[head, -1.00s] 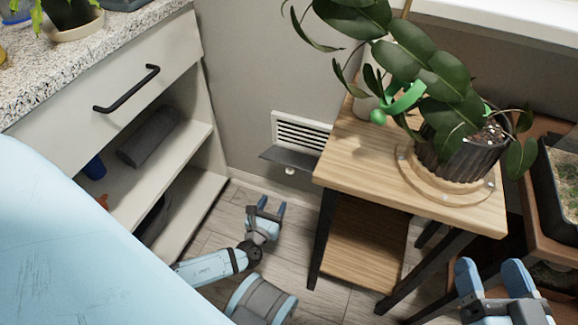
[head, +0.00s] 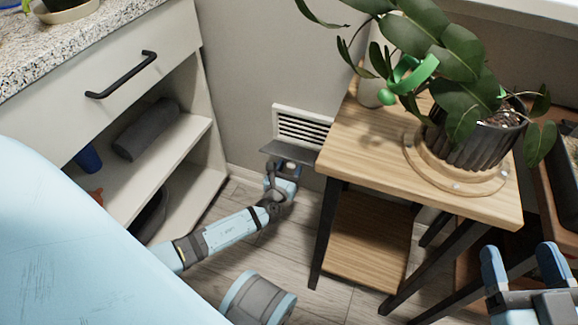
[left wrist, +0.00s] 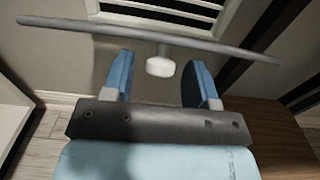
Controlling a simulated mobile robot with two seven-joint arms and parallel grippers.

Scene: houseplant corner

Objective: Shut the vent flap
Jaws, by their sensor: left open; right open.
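The vent (head: 302,126) is a white louvred grille low on the grey wall. Its dark grey flap (head: 288,152) hangs open, sticking out roughly level from the lower edge. In the left wrist view the flap (left wrist: 100,29) shows nearly edge-on, with a white knob (left wrist: 160,67) below it. My left gripper (head: 284,165) is just under the flap, its fingertips partly hidden by it. In the left wrist view the open fingers (left wrist: 160,78) stand on either side of the knob, with gaps to it. My right gripper (head: 521,262) is open and empty at the lower right.
A wooden side table (head: 352,135) stands close to the right of the vent, carrying a plant in a dark ribbed pot (head: 468,148). An open-shelved cabinet (head: 185,150) is at the left. Bare floor (head: 235,195) lies between them.

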